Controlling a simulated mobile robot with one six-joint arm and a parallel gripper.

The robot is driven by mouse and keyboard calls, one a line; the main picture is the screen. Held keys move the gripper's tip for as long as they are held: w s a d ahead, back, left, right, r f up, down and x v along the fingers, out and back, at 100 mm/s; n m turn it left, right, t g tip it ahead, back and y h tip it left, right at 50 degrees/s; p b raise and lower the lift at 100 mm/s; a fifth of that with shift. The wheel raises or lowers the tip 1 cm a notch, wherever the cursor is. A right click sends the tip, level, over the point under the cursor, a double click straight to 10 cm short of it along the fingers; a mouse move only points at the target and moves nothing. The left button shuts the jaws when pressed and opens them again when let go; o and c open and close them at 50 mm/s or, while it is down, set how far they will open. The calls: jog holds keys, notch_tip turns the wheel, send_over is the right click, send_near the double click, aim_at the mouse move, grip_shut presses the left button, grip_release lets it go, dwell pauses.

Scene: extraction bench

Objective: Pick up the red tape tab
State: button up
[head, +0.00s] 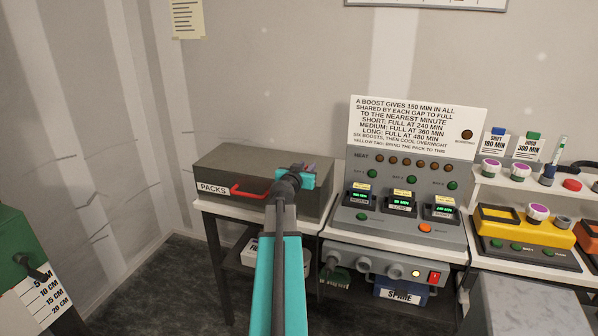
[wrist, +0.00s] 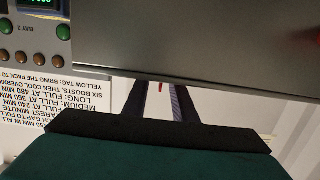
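A small red sliver (wrist: 160,87), perhaps the red tape tab, shows between my gripper's fingers in the wrist view, at the edge of a grey surface. Most of it is hidden. My gripper (wrist: 158,98) has its two dark fingers apart, with a pale gap between them. The grey surface's edge hides the fingertips. In the head view my gripper (head: 310,168) is over the right end of the grey PACKS box (head: 225,170); the teal wrist blocks the view of what lies in front of it. I cannot make out the tab there.
A grey heating unit (head: 400,225) with a tall sign (head: 415,128) stands close to the right. A yellow unit (head: 525,238) is farther right. The wall is close behind.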

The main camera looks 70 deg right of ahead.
grip_shut()
dwell(0.5)
notch_tip(320, 180, up, 28)
jog(key=b, duration=0.3)
dwell(0.8)
dwell(0.6)
